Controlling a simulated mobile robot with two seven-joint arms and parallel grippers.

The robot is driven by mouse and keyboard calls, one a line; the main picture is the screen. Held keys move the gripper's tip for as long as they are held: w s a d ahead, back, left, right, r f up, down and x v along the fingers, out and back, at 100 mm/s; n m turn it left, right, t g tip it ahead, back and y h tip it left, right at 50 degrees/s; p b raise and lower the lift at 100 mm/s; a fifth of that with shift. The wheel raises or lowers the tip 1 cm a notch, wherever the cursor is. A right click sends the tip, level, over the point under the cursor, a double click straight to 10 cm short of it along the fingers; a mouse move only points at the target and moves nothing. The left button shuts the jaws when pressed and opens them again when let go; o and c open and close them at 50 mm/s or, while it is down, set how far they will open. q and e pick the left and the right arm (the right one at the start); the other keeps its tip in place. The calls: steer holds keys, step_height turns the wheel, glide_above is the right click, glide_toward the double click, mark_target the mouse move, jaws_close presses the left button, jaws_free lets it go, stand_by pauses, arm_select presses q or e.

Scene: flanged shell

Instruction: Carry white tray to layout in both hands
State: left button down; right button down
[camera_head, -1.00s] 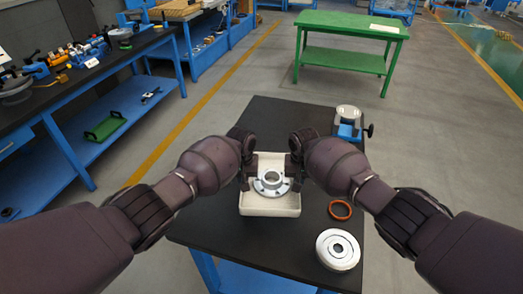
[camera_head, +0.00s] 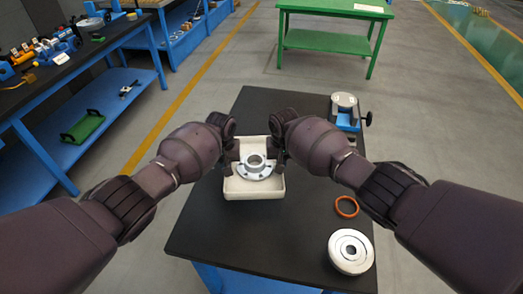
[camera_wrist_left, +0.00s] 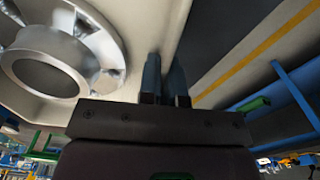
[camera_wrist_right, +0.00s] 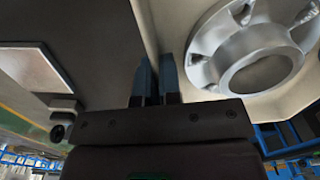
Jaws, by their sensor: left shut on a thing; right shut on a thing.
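The white tray (camera_head: 254,191) is over the black table, with a silver flanged part (camera_head: 255,167) lying inside it. My left gripper (camera_head: 231,165) is shut on the tray's left wall; the left wrist view shows its fingers (camera_wrist_left: 165,82) at the wall, with the flanged part (camera_wrist_left: 60,50) inside. My right gripper (camera_head: 277,162) is shut on the right wall; the right wrist view shows its fingers (camera_wrist_right: 156,82) there. The tray looks level. I cannot tell whether its underside touches the table.
On the black table (camera_head: 215,232), an orange ring (camera_head: 346,207) and a silver disc (camera_head: 350,252) lie at the right. A blue and grey vise (camera_head: 345,111) stands at the back right. A green table (camera_head: 330,40) stands beyond; a blue workbench (camera_head: 60,100) is at the left.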

arm_select(q)
steer(key=shift+w+a+r, duration=0.15)
steer(key=shift+a, duration=0.05)
arm_select(e)
steer(key=shift+w+r, duration=0.15)
arm_select(q)
steer(key=shift+f+b, duration=0.35)
arm_select(e)
steer(key=shift+f, duration=0.35)
